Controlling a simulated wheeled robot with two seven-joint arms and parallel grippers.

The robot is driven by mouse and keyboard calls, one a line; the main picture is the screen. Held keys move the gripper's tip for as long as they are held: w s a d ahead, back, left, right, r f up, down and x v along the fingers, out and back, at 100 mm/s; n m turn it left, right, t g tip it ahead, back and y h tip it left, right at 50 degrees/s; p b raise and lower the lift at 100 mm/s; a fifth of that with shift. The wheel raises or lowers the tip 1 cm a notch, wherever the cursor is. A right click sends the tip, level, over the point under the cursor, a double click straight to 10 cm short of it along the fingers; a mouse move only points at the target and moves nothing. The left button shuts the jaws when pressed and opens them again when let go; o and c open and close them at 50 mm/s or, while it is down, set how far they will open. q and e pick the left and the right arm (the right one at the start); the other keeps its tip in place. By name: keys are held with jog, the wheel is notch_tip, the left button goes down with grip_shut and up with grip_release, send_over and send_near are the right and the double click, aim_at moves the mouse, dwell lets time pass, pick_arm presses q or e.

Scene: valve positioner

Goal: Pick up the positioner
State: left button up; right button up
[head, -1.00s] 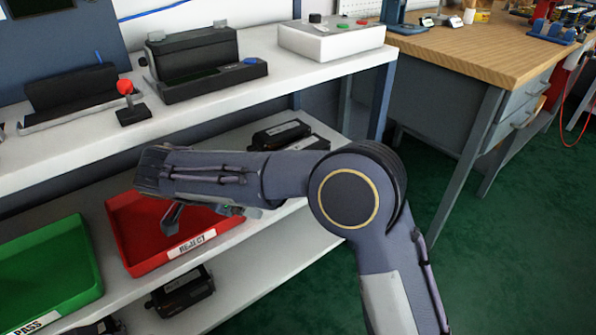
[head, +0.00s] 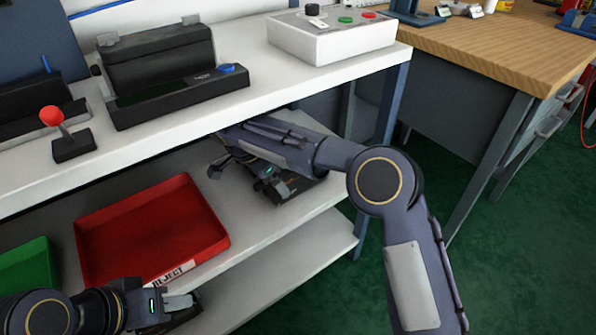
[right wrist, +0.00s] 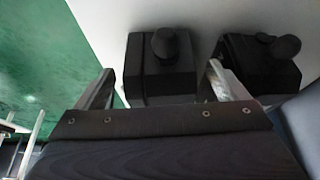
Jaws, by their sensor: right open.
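Two black positioners stand side by side on the middle shelf. In the right wrist view one positioner (right wrist: 152,85) with a round knob is between my open fingers, beyond or near their tips; I cannot tell if they touch it. The other positioner (right wrist: 258,75) is at the right, partly behind the right finger. My right gripper (right wrist: 162,82) is open. In the head view, my right forearm reaches under the top shelf and mostly hides the positioners; a dark part of one (head: 298,198) shows below it. My left gripper (head: 180,303) is low at the left, its jaw gap unclear.
A red REJECT tray (head: 150,225) sits on the middle shelf, with a green tray (head: 25,268) to its left. The white top shelf (head: 190,125) overhangs them and carries a black fixture (head: 165,75), a red-knobbed lever (head: 70,140) and a button box (head: 330,38).

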jog(key=w+d, duration=0.2)
jog(key=d, duration=0.1)
jog(key=shift+w, duration=0.1)
jog(key=w+d, duration=0.2)
jog(key=d, duration=0.1)
jog(key=shift+w+p, duration=0.2)
jog(key=shift+p, duration=0.1)
jog(key=shift+w+d+f+b, duration=0.15)
jog(key=shift+f+b, duration=0.45)
jog(key=c, duration=1.8)
jog(key=shift+r, duration=0.15)
jog(key=shift+c, duration=0.6)
